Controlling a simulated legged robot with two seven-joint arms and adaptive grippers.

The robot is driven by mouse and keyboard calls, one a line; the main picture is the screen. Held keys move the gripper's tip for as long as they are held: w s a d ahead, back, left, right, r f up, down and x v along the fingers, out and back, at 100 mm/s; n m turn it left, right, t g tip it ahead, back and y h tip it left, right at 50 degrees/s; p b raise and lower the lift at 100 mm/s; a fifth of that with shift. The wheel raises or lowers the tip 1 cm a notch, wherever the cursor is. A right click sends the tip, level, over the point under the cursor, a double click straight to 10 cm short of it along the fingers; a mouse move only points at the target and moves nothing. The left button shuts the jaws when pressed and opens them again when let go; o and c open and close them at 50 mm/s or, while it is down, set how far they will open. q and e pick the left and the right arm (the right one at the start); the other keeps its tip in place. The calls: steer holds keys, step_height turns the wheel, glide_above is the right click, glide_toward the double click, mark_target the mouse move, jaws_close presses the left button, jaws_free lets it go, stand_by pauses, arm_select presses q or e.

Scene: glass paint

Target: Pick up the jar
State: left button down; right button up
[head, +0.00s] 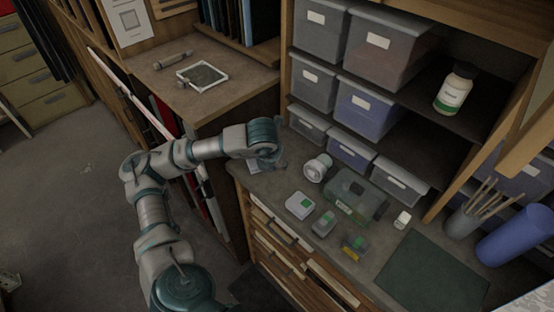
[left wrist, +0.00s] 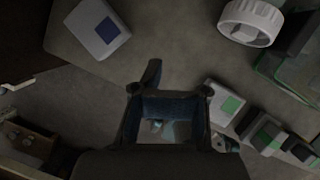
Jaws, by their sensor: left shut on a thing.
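My left gripper (head: 268,160) is low over the back left end of the grey worktop. In the left wrist view its dark fingers (left wrist: 180,88) point toward the worktop. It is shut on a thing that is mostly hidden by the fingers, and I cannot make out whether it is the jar. A white ribbed round piece (head: 318,168) sits to the gripper's right, apart from it; it also shows in the left wrist view (left wrist: 250,22). A white bottle with a green label (head: 456,88) stands on the shelf. My right gripper is not in view.
A white box (left wrist: 95,27) with a blue square lies near the gripper. Small green-marked boxes (head: 300,205), a green translucent case (head: 355,196) and a dark green mat (head: 432,270) lie to the right. Storage bins (head: 350,152) line the back.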

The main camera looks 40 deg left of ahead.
arm_select(q)
steer(key=shift+a+f, duration=0.1)
steer(key=shift+a, duration=0.1)
steer(key=shift+c, duration=1.9)
jaws_free()
steer(key=shift+w+d, duration=0.1)
steer(key=shift+d, duration=0.3)
